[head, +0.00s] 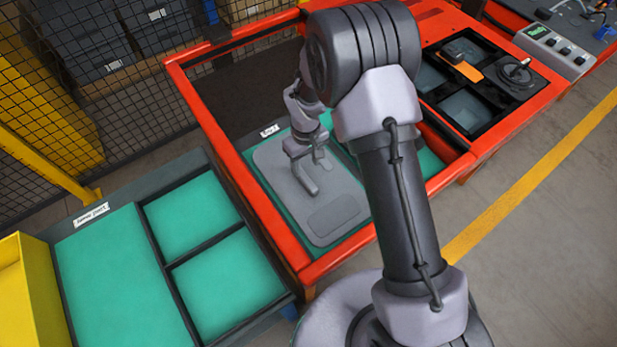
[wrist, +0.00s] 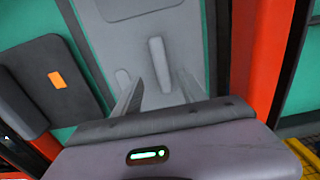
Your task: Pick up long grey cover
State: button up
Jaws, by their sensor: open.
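The long grey cover (head: 347,190) lies flat in a teal-lined bay of the red-framed bench. It also shows in the wrist view (wrist: 122,45), with a raised bar-shaped handle (wrist: 158,62) and a darker rounded rectangle near one end. My gripper (head: 307,163) is over the cover, beside the handle, with its fingers pointing down. In the wrist view my gripper (wrist: 162,85) is open and empty, and the handle lies ahead of the gap between its fingers. I cannot tell whether the fingers touch the cover. My arm hides part of the bench.
A dark grey part with an orange label (wrist: 58,79) lies left in the wrist view. A teal-lined tray table (head: 110,270) with empty compartments stands left of the bench. Red bench walls (head: 240,200) edge the cover's bay. A mesh fence (head: 110,90) stands behind.

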aim_at(305, 177)
jog(key=f+b, duration=0.1)
jog(key=f, duration=0.3)
jog(key=f+b, duration=0.1)
jog(key=f, duration=0.3)
jog(key=shift+w+a+f+b, duration=0.1)
jog(key=shift+w+a+b, duration=0.1)
jog(key=shift+b, duration=0.15)
jog(key=shift+s+f, duration=0.1)
jog(key=shift+f, duration=0.05)
jog(key=shift+c, duration=0.2)
grip_shut()
